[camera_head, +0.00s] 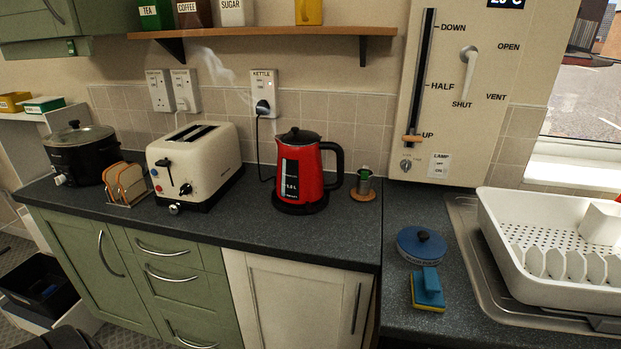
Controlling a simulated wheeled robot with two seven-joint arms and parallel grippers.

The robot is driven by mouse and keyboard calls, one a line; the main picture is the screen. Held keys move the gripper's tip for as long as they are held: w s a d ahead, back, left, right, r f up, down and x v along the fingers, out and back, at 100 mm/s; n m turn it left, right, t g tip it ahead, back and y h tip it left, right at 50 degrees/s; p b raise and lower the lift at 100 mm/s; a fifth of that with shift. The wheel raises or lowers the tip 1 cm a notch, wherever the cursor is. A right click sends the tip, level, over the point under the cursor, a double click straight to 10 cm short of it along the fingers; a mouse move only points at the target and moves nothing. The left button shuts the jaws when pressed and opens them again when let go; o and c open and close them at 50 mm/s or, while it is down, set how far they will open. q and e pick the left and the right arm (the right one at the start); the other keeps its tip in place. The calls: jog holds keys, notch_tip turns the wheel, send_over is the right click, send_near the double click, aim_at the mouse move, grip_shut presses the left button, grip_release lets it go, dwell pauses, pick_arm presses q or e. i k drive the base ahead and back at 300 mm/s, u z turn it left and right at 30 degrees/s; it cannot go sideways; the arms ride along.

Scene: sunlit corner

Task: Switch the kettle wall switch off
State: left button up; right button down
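The kettle wall switch (263,88) is a white plate labelled KETTLE on the tiled wall, below the wooden shelf. A black plug sits in its lower part. The rocker is too small for me to tell whether it is on or off. A black cord runs from the plug down behind the red kettle (301,178). The kettle stands upright on its black base on the dark counter, with its black lid on and handle to the right. Pale wisps like steam hang on the wall left of the switch. Neither of my grippers is in view.
The cream toaster (193,160) stands on the counter left of the kettle, below two more wall plates. A small metal cup (364,182) stands right of the kettle. The wooden shelf (270,32) overhangs the switch. Counter in front of the kettle is clear.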

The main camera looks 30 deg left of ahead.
aim_at(259, 80)
jog(key=u, duration=1.3)
